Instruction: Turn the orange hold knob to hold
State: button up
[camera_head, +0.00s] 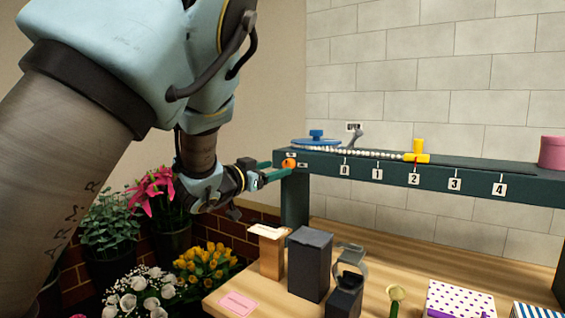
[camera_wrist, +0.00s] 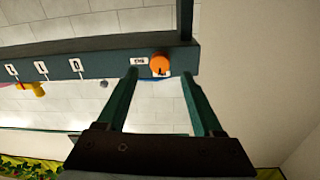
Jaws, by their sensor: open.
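The orange hold knob (camera_head: 289,163) is on the left end of the dark green rail's front face. In the wrist view my gripper's two fingers (camera_wrist: 160,72) stand apart, one on each side of the knob and label, with gaps. I cannot tell from the head view whether a fingertip touches the knob.
The rail (camera_head: 437,182) carries number plates, a white bead string (camera_head: 350,152), a yellow slider (camera_head: 417,155), a blue disc (camera_head: 316,142) and a pink pot (camera_head: 552,152). Below, the wooden table (camera_head: 262,300) holds dark and brown boxes. Flower pots stand at lower left.

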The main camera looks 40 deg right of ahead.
aim_at(286, 165)
jog(key=shift+w+d+p, duration=0.2)
jog(key=shift+d+p, duration=0.1)
jog(key=shift+d, duration=0.75)
jog(key=shift+w+d+p, duration=0.2)
jog(key=shift+d+p, duration=0.05)
jog(key=shift+d, duration=0.75)
grip_shut()
